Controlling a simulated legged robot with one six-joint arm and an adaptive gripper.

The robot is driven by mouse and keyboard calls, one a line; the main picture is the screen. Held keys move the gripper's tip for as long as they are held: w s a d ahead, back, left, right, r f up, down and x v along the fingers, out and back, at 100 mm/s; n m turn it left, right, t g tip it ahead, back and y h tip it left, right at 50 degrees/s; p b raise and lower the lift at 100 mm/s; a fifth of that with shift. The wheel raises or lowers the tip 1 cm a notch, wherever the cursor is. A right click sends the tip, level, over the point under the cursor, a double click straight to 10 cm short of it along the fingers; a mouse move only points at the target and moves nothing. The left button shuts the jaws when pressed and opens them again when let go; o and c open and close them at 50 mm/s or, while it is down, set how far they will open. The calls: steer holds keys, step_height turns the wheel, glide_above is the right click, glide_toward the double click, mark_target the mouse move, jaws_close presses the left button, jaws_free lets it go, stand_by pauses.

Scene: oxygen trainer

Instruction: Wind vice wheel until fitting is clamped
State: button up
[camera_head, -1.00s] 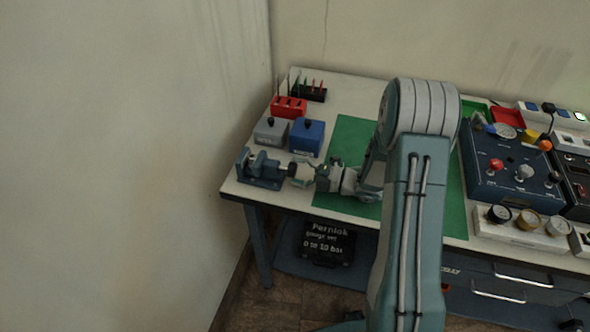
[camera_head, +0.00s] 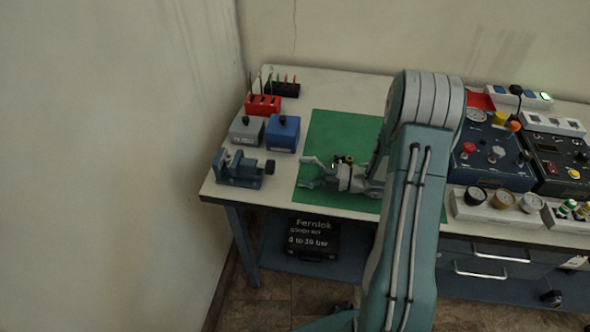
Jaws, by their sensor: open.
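The blue-grey vice (camera_head: 238,170) stands at the left front corner of the bench. Its dark wheel (camera_head: 270,167) is on the right side of the vice, facing my gripper. My gripper (camera_head: 308,173) is open over the left part of the green mat, to the right of the wheel and apart from it. Its fingers are spread and point left. A small brass and dark piece (camera_head: 345,160) shows just behind my gripper; I cannot tell what it is. Whether a fitting sits between the vice jaws is too small to tell.
Behind the vice stand a grey box (camera_head: 247,129), a blue box (camera_head: 282,132) and a red tool holder (camera_head: 263,104). The green mat (camera_head: 335,125) has free room behind my gripper. A blue control panel (camera_head: 492,158) and a gauge tray (camera_head: 490,211) are at the right.

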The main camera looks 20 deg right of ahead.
mark_target(274, 168)
steer(key=shift+a, duration=0.1)
steer(key=n, duration=0.2)
steer(key=d+n, duration=0.1)
steer(key=n, duration=0.1)
steer(key=shift+s+n, duration=0.2)
steer(key=shift+n, duration=0.2)
steer(key=n, duration=0.4)
steer(key=shift+s+d+r, duration=0.1)
steer(key=shift+s+d, duration=0.1)
steer(key=n, duration=0.4)
steer(key=shift+s+d+n, duration=0.2)
steer(key=shift+d+n, duration=0.1)
steer(key=n, duration=0.4)
steer(key=shift+s+d+n, duration=0.2)
steer(key=shift+d+n, duration=0.05)
steer(key=shift+n, duration=0.05)
steer(key=x, duration=1)
steer(key=shift+w+a, duration=0.2)
steer(key=shift+a, duration=0.15)
steer(key=c, duration=1.1)
